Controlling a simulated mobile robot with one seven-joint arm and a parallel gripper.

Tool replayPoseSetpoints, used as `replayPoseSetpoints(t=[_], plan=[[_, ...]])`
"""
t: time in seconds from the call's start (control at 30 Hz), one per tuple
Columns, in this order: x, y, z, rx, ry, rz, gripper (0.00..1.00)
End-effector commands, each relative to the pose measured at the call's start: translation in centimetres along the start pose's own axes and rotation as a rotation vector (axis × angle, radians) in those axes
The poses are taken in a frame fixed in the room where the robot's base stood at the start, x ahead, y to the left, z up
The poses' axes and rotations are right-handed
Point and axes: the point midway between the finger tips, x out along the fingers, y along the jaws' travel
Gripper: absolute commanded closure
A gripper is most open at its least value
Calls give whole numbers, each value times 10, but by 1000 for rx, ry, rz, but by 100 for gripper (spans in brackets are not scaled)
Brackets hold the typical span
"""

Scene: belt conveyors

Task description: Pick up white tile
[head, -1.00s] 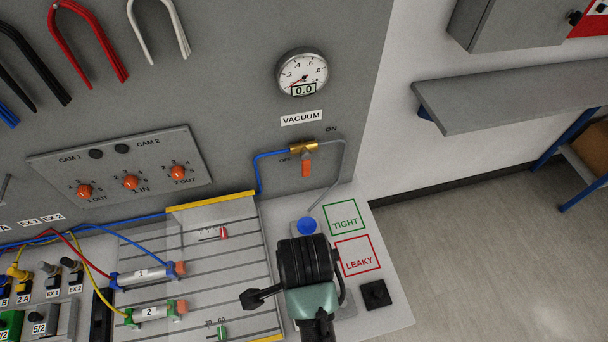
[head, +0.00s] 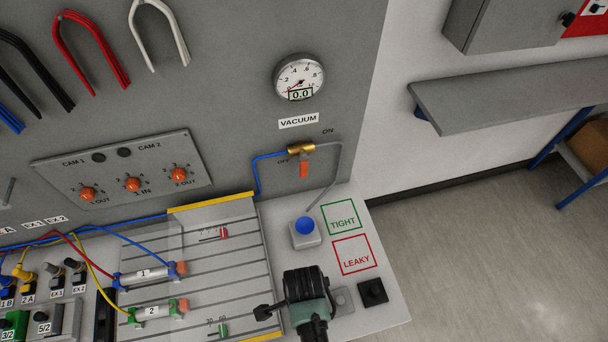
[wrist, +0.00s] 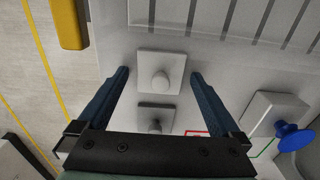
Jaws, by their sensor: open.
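The white tile (wrist: 160,68), a pale square plate with a round knob, lies flat on the light bench top. In the wrist view it sits between the two blue fingers of my gripper (wrist: 159,74), which are spread apart and empty. I cannot tell how far the fingertips are above it. In the head view the white tile (head: 344,299) shows just right of my gripper (head: 306,285), partly hidden by it; the fingers are hidden there.
A black tile (head: 373,291) with a knob lies right of the white one; it also shows in the wrist view (wrist: 154,115). The TIGHT square (head: 343,218) and LEAKY square (head: 355,256) are empty. A blue suction cup (head: 305,226) stands behind. A grooved plate (head: 250,285) lies left.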

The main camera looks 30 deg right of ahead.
Motion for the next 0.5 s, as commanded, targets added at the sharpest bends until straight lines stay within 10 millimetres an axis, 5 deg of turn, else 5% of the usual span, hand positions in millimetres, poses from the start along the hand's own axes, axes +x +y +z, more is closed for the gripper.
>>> replayPoseSetpoints(t=[0.27, 0.5], plan=[[2, 0, 0, 0, 0, 0, 2], [2, 0, 0, 0, 0, 0, 45]])
